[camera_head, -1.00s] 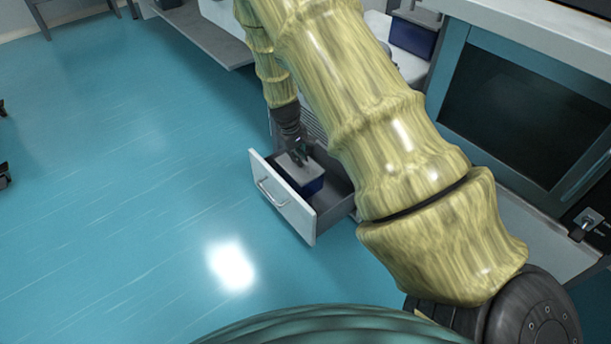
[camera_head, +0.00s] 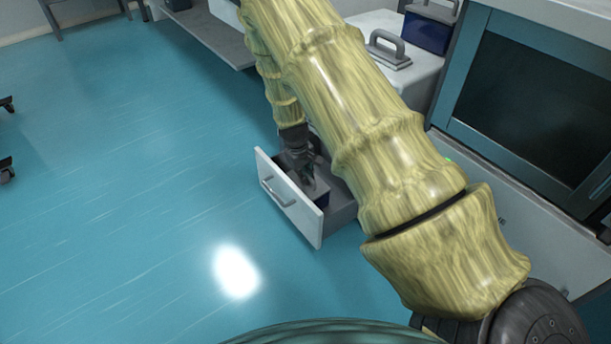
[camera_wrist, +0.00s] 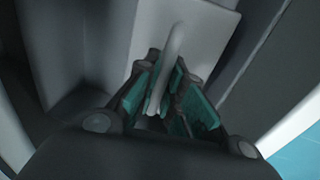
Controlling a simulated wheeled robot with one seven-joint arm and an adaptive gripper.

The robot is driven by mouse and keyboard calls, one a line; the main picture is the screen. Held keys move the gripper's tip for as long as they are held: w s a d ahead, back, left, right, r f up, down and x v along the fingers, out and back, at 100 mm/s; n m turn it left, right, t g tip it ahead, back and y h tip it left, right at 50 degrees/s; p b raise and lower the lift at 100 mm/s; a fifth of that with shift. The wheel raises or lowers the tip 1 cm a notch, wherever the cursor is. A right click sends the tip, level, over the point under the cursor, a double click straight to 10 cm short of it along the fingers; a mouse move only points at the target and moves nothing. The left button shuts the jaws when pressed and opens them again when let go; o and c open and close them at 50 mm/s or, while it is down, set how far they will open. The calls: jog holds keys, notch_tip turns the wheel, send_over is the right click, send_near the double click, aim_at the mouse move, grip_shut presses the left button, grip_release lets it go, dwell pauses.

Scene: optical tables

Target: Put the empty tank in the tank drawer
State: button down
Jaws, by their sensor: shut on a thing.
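The tank (camera_head: 318,196), dark blue with a grey lid, is down inside the open drawer (camera_head: 290,199), which has a white front with a handle. My gripper (camera_head: 307,178) reaches down into the drawer and is shut on the tank's handle. In the wrist view, the handle (camera_wrist: 172,62) stands between my gripper's fingers (camera_wrist: 165,98), above the tank's pale lid (camera_wrist: 200,32). The drawer's walls show at both sides of the lid. Whether the tank's base touches the drawer floor is hidden.
Another dark blue tank (camera_head: 428,33) stands on a white surface at the back. A grey handled lid (camera_head: 388,52) sits on the white unit beside my arm. A dark-windowed cabinet (camera_head: 530,110) is at the right.

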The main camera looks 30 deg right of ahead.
aim_at(300, 184)
jog(key=c, duration=1.5)
grip_release()
jog(key=shift+f, duration=0.1)
jog(key=shift+c, duration=0.2)
notch_tip(300, 184, up, 12)
jog(key=a+p, duration=0.2)
jog(key=p, duration=0.4)
jog(key=shift+a+p, duration=0.15)
jog(key=shift+p, duration=0.2)
jog(key=shift+s, duration=0.1)
